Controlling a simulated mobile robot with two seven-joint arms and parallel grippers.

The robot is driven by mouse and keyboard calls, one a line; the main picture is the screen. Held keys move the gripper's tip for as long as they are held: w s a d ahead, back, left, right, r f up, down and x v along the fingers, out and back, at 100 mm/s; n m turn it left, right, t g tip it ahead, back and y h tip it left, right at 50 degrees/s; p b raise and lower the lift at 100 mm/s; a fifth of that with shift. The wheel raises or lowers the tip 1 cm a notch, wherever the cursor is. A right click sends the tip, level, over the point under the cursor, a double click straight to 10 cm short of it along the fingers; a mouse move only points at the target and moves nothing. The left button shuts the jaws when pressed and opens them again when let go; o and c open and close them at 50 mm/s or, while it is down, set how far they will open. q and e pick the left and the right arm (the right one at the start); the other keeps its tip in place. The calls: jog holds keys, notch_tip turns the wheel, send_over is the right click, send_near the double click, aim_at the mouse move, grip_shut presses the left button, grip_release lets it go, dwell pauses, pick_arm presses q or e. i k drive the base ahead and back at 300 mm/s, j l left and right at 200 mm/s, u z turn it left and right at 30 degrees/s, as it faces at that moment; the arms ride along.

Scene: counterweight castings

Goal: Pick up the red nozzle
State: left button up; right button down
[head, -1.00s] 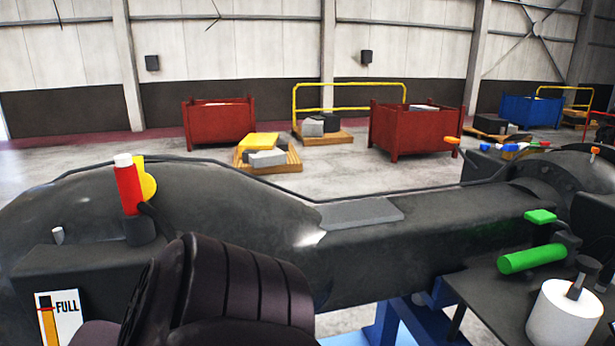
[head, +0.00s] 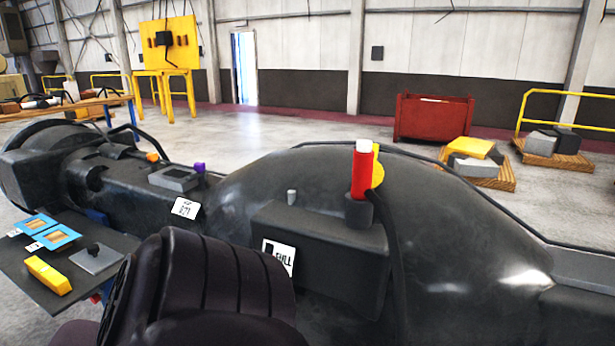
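The red nozzle (head: 362,172) is an upright red cylinder with a white tip. It stands in a dark socket (head: 358,212) at the top of a box-shaped block (head: 325,250) on the large dark casting (head: 455,235). Neither of my grippers is in view, so nothing is seen touching the nozzle.
A small grey peg (head: 291,196) stands on the block left of the nozzle. A FULL label (head: 279,257) is on its front. At left, a dark tray (head: 35,290) holds a yellow block (head: 48,276). A red bin (head: 432,120) and loaded pallets stand behind.

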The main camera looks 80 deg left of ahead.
aim_at(363, 167)
jog(key=u, duration=2.1)
